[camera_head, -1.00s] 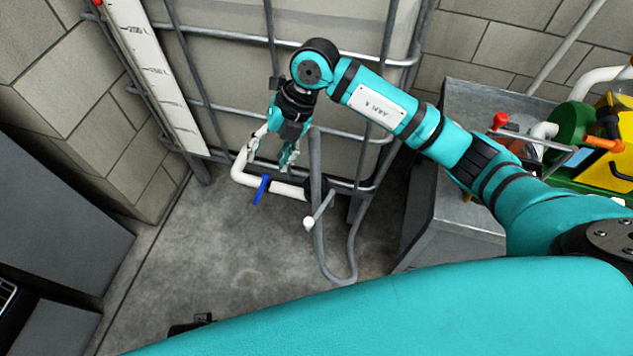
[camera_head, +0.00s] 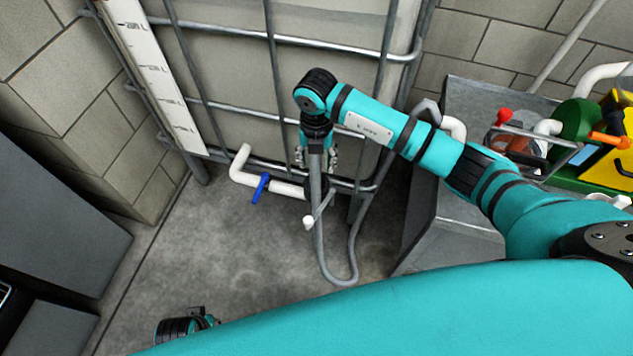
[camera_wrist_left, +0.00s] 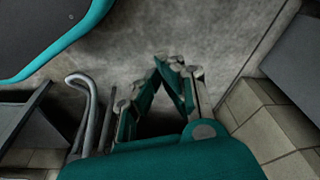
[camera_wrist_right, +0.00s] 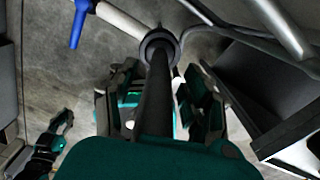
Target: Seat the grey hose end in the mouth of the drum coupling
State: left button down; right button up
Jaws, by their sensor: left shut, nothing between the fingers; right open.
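A grey hose (camera_head: 320,252) hangs in a loop before the caged tank. One leg rises past a black collar at the end of a white pipe (camera_head: 285,189); the other rises toward the metal box. My right gripper (camera_head: 316,158) points down around the upper part of the first leg. In the right wrist view, its open fingers (camera_wrist_right: 160,108) stand either side of a dark upright tube (camera_wrist_right: 157,85), with the collar (camera_wrist_right: 158,45) beyond. I cannot tell which part is the coupling's mouth. My left gripper (camera_head: 205,319) is low at the left, empty and shut (camera_wrist_left: 172,80).
A blue valve handle (camera_head: 261,188) sits on the white pipe, and a white-tipped stub (camera_head: 308,223) juts forward. Cage bars (camera_head: 230,110) stand close behind my right gripper. A metal box (camera_head: 450,205) carrying green and yellow equipment (camera_head: 575,125) is at the right.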

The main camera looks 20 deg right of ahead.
aim_at(317, 173)
notch_tip(317, 173, down, 4)
jog(key=shift+s+f+b, duration=0.15)
jog(key=shift+f+b, duration=0.05)
jog(key=shift+b, duration=0.25)
jog(key=shift+f, duration=0.45)
pick_arm(q)
jog(key=r, duration=0.3)
jog(key=shift+w+r, duration=0.25)
jog(key=shift+w, duration=0.15)
pick_arm(e)
grip_shut()
